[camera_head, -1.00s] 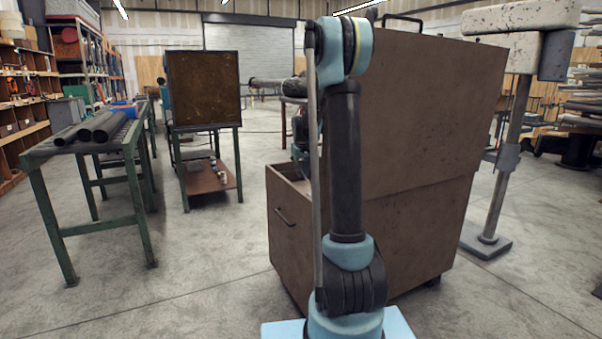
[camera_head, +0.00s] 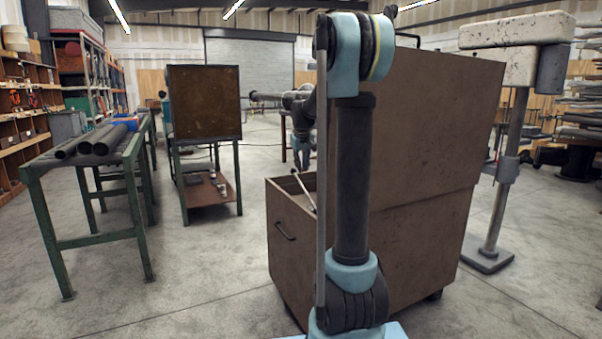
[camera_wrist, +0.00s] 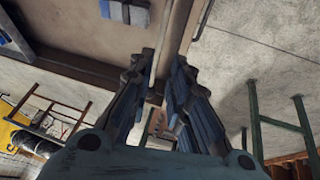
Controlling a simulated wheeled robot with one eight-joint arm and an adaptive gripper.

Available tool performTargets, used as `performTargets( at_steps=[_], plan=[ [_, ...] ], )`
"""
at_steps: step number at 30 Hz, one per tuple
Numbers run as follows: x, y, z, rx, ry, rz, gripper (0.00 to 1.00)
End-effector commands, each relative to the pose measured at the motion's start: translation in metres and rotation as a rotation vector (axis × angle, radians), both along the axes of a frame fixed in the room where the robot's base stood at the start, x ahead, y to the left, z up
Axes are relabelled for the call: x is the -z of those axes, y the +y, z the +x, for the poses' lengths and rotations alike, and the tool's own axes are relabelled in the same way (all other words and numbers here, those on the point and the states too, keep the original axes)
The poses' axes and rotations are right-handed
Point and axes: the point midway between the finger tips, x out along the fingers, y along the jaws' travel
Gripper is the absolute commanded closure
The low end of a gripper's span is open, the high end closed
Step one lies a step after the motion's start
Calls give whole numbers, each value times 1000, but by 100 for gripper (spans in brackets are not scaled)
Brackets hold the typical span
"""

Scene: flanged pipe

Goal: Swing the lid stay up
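The lid stay (camera_head: 305,192) is a thin pale rod, tilted at the open left end of a large brown chest (camera_head: 291,245). The chest's tall lid (camera_head: 440,110) stands raised. In the wrist view the stay (camera_wrist: 161,40) runs down between the fingers of my gripper (camera_wrist: 160,72). The fingers are spread, with a gap at the right of the rod; I cannot tell whether the left finger touches it. In the head view my gripper (camera_head: 302,158) is small, above the chest's rim and near the rod's upper end, partly hidden by my arm.
A green-legged table with dark pipes (camera_head: 95,140) stands at the left. A dark upright panel (camera_head: 204,102) on a stand is behind it. A post with a pale head (camera_head: 515,45) stands right of the chest. The floor between table and chest is clear.

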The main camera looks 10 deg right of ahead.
Motion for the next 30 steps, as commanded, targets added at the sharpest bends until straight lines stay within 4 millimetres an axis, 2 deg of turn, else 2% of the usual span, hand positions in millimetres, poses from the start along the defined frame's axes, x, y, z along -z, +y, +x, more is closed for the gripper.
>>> performTargets(
  at_steps=[10, 13, 17, 20, 24, 30],
  plan=[
    [-4, 1, -2, -1, 0, 0, 82],
    [-2, 1, -1, -7, 2, -7, 100],
    [10, 8, 2, -80, 25, -88, 100],
    [30, 17, 7, -207, 67, -237, 100],
    [61, 35, 16, -444, 161, -537, 100],
    [87, 68, 23, -731, 317, -960, 100]
  ],
)
